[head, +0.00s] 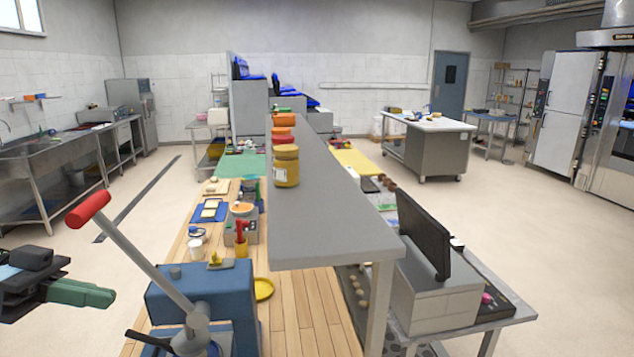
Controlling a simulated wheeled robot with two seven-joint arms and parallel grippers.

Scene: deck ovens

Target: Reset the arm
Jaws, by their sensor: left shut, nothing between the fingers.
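My left gripper (92,294) is at the lower left of the head view, dark with green fingers. Its fingers are closed together with nothing between them. It is in the open to the left of the blue lever machine (205,300) and appears apart from it. My right gripper and arm are not in view.
The machine's red-handled lever (90,208) slants up toward the left, near my left gripper. A grey raised shelf (330,215) with several jars runs above a wooden counter (300,310). A monitor (423,233) stands at right. Floor (140,190) behind the gripper is clear.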

